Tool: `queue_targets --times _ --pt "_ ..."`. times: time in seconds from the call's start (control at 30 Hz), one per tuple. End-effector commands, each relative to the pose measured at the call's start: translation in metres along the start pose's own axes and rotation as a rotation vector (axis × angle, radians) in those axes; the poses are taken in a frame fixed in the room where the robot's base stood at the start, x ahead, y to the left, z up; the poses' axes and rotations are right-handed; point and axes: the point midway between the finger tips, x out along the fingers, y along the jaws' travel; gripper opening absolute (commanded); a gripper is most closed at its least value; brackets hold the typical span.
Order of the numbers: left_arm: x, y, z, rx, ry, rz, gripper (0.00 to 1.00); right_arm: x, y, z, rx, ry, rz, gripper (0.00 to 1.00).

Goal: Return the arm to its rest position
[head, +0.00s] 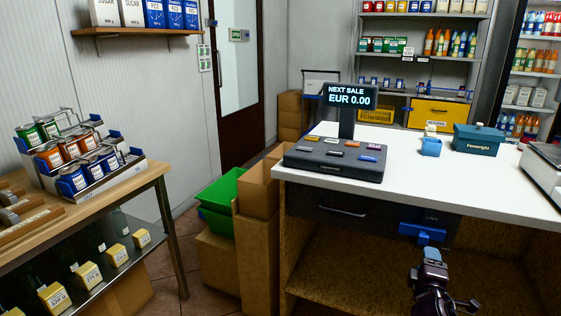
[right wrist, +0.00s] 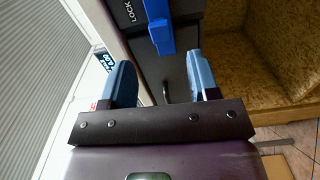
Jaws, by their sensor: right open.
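My right gripper (head: 431,254) is in front of the checkout counter, at the lower right of the head view. In the right wrist view its two blue fingers (right wrist: 161,80) stand apart with nothing between them. Beyond them is a blue handle (right wrist: 160,36) beside a dark panel lettered LOCK. In the head view a blue handle (head: 422,233) sits on the dark front under the counter top, just beyond the gripper; no contact can be made out. My left gripper is not in view.
Cardboard boxes (head: 255,243) and a green crate (head: 221,190) stand left of the counter. A wooden display table is farther left.

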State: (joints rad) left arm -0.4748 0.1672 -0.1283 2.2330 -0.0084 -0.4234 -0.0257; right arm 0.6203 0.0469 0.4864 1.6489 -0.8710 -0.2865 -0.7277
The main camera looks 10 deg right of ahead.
Motion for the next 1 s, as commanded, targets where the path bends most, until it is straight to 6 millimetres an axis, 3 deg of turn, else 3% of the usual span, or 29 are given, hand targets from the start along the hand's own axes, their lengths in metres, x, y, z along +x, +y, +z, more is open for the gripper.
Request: queue_targets --times 0.2,0.47,0.77,1.0 --pt "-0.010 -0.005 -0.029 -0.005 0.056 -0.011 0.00 -0.043 0.008 0.015 0.142 0.049 -0.043 0.55" --pt "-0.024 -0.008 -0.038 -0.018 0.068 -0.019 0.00 -0.122 -0.005 0.032 0.386 0.110 -0.177 0.55" --pt "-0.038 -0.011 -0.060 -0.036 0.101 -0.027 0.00 -0.230 -0.024 0.046 0.688 0.127 -0.398 0.55" --pt "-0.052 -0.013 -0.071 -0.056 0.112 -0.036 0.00 -0.330 -0.034 0.055 0.945 0.078 -0.611 0.55"
